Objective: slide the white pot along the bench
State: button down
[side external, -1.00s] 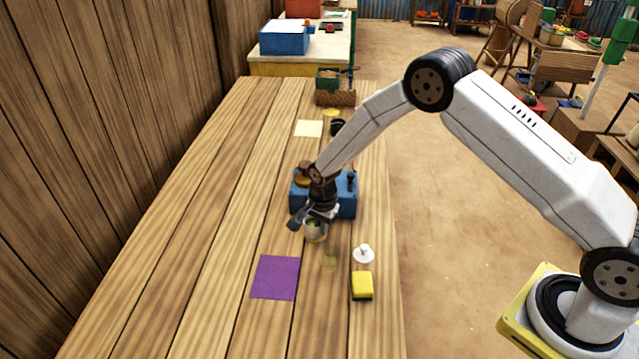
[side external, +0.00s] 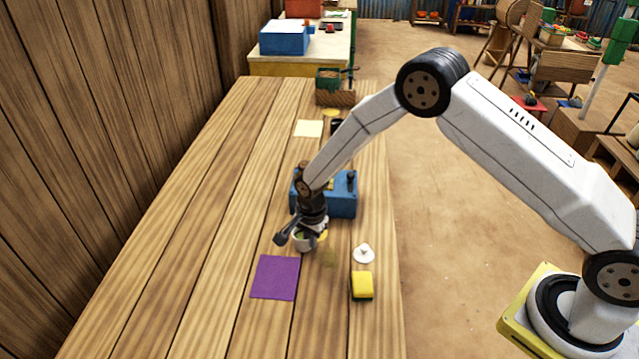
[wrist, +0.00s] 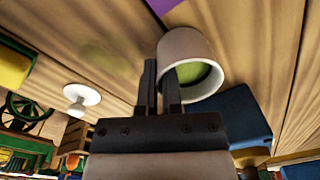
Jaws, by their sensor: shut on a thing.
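The white pot (side external: 302,245) has green inside and stands on the wooden bench, just beyond the purple square (side external: 275,278). In the wrist view the pot (wrist: 191,50) is tilted in the picture by the camera angle, with its open mouth showing. In the side view my gripper (side external: 300,232) comes down from above and covers part of the pot.
A blue box (side external: 340,198) stands close behind the pot. A white knobbed lid-like piece (side external: 364,254) and a yellow sponge (side external: 362,285) lie to the right. A cream square (side external: 308,128) lies farther back. The bench's left side (side external: 200,220) is clear.

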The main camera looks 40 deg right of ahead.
jog(key=shift+s+a, duration=0.55)
jog(key=shift+a, duration=1.2)
jog(key=shift+s+a, duration=0.6)
jog(key=shift+a, duration=1.15)
jog(key=shift+s+a, duration=0.55)
jog(key=shift+a, duration=1.2)
jog(key=c, duration=0.7)
grip_release()
jog(key=shift+r, duration=0.1)
notch_tip(320, 180, up, 8)
jog(key=shift+s+f, duration=0.15)
jog(key=shift+f, duration=0.05)
